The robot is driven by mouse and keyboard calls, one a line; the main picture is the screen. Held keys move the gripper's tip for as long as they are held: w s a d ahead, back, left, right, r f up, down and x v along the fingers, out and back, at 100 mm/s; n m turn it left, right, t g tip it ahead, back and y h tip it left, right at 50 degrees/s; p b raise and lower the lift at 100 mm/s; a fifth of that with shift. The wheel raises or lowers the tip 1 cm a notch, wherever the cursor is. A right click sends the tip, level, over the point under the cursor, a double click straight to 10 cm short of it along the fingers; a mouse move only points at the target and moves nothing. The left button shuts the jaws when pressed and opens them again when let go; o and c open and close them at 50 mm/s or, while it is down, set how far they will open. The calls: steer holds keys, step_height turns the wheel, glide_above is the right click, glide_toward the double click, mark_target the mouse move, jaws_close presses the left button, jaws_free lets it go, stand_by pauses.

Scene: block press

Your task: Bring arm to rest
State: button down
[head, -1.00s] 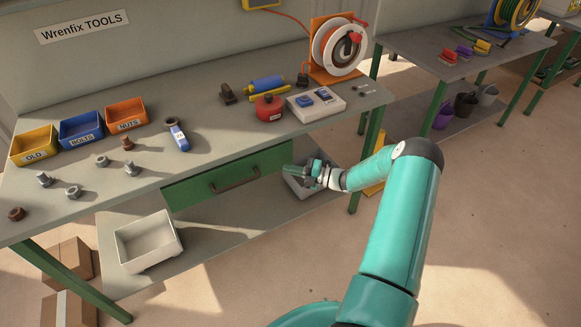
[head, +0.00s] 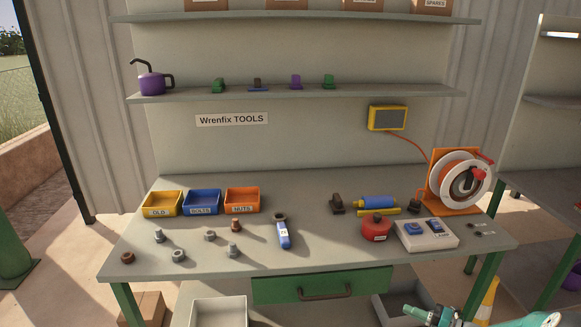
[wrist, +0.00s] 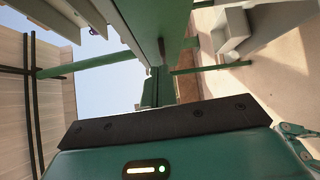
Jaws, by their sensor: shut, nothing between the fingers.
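My gripper (head: 412,311) is at the bottom right of the head view, low in front of the bench and right of the green drawer (head: 322,287). Its teal fingers are together with nothing seen between them. My arm runs off the bottom right corner, so most of it is out of the picture. In the wrist view, my dark-edged teal gripper body fills the bottom, and green parts meet near the middle.
A grey tray (head: 396,303) is below, near my gripper. A traffic cone (head: 487,300) stands right.

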steer(key=s+a+r+n+g+h, duration=0.3)
steer(key=a+r+n+g, duration=0.2)
steer(key=a+r+n, duration=0.55)
steer(key=s+a+r+n+g+h, duration=0.35)
steer(key=a+r+n+g, duration=0.25)
steer(key=a+r+n, duration=0.5)
steer(key=s+a+r+n+t+h, duration=0.2)
steer(key=s+r+n, duration=0.4)
steer(key=s+n, duration=0.3)
steer(key=s+a+r+n+t+h, duration=0.3)
steer(key=s+r+n, duration=0.3)
steer(key=s+n, duration=0.4)
steer(key=shift+a+n+h, duration=0.3)
steer(key=shift+n+h, duration=0.55)
steer(key=shift+n, duration=0.6)
